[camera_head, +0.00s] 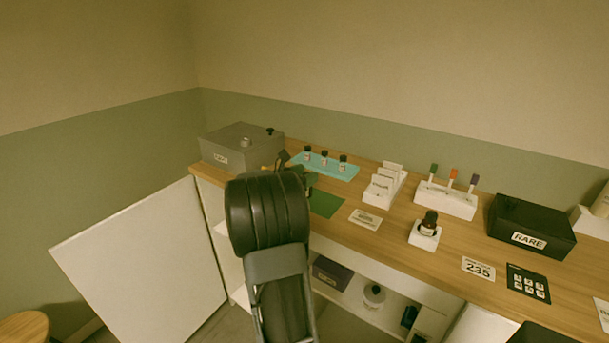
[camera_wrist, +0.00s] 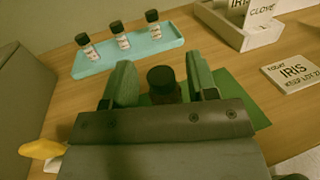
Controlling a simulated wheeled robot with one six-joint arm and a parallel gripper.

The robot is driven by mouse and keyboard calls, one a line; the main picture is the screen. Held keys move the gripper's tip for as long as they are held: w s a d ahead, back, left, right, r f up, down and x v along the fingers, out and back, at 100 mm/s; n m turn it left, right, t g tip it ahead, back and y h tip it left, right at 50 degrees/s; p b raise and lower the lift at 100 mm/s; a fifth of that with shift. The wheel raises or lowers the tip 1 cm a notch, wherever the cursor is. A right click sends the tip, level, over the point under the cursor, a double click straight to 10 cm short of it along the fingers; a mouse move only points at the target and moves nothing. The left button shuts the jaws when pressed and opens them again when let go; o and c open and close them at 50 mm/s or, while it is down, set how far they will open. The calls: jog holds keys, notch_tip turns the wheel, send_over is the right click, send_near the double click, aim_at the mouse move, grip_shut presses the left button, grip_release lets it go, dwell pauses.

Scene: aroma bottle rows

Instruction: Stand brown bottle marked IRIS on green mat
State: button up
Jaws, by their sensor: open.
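A brown bottle with a dark cap (camera_wrist: 162,80) stands between the two fingers of my gripper (camera_wrist: 160,82) in the wrist view. The fingers are open, with gaps on both sides of the bottle. The bottle looks upright over the green mat (camera_wrist: 243,98), but its base and label are hidden by my gripper. In the head view the mat (camera_head: 325,204) lies on the counter just right of my arm, which hides the bottle and most of my gripper.
A teal tray (camera_head: 338,173) with three small bottles stands behind the mat. A card reading IRIS (camera_wrist: 293,72) lies to its right. Another brown bottle (camera_head: 429,222) sits on a white stand. A grey box (camera_head: 225,147) is at left, and a black RARE box (camera_head: 530,228) at right.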

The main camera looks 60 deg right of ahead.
jog(key=w+a+r+n+t+y+b, duration=0.1)
jog(key=w+a+n+t+y, duration=0.1)
jog(key=w+a+n+t, duration=0.75)
jog(key=w+a+r+n+t+y+b, duration=0.1)
jog(key=w+a+n+t+y, duration=0.2)
jog(key=w+a+n+t, duration=0.6)
jog(key=s+a+f+n+y, duration=0.1)
jog(key=a+n+y, duration=0.3)
jog(key=a+n, duration=0.35)
jog(key=s+a+f+n+y, duration=0.2)
jog(key=a+n+y, duration=0.2)
jog(key=a+n, duration=0.35)
jog(key=s+a+f+n+g+y, duration=0.6)
jog(key=s+a+n, duration=0.35)
jog(key=n, duration=0.55)
jog(key=s+a+f+n+g+h, duration=0.1)
jog(key=s+f+n+g, duration=0.2)
jog(key=s+n, duration=0.5)
jog(key=shift+s+f+g, duration=0.3)
jog(key=shift+s+g, duration=0.5)
jog(key=shift+g, duration=0.05)
jog(key=shift+n, duration=0.25)
